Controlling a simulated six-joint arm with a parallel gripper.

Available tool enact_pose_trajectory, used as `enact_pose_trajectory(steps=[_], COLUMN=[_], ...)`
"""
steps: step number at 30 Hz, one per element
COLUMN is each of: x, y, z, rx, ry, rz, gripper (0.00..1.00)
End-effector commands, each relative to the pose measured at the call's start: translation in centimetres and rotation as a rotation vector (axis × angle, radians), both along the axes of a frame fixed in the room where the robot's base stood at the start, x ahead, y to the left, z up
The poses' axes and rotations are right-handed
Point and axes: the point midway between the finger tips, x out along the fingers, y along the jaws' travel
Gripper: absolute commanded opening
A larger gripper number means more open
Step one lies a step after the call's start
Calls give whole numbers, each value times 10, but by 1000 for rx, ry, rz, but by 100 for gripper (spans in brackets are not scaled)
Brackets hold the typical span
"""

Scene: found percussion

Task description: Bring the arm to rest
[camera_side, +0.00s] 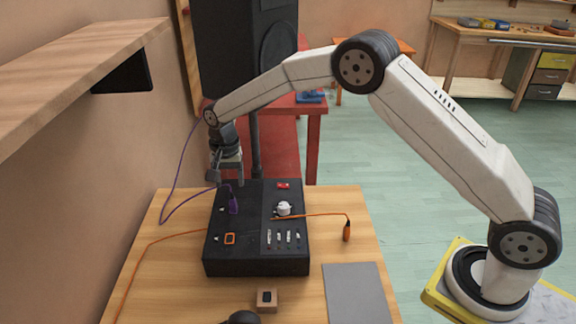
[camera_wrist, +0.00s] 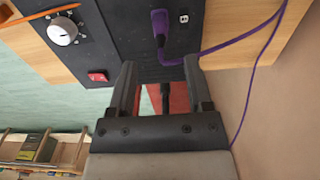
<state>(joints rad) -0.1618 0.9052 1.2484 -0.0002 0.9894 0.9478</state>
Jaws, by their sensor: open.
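My gripper (camera_side: 227,180) hangs pointing down over the far left part of the black control box (camera_side: 250,262). In the wrist view my gripper (camera_wrist: 160,72) is open, its two fingers apart with nothing held between them. A purple plug (camera_side: 233,205) sits in the box close to the fingertips in the side view. In the wrist view the purple plug (camera_wrist: 160,24) lies beyond the fingertips, apart from them. The box also carries a white knob (camera_side: 283,209) and a red switch (camera_side: 283,185).
The box stands on a wooden table (camera_side: 175,285). A purple cable (camera_side: 168,180) loops beside the wall. An orange cable ends in an orange plug (camera_side: 347,231) at the right. A wooden shelf (camera_side: 75,75) juts out at upper left, and a black speaker (camera_side: 235,50) stands behind.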

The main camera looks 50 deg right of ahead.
Motion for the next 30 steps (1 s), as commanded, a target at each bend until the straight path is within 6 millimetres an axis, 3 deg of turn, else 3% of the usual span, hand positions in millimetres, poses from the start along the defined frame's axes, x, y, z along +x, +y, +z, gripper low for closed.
enact_pose_trajectory(steps=[19, 30], x=[-8, -57], y=[-6, -33], z=[6, 30], rx=[2, 1], ry=[-12, -64], rz=[33, 212], gripper=[65, 65])
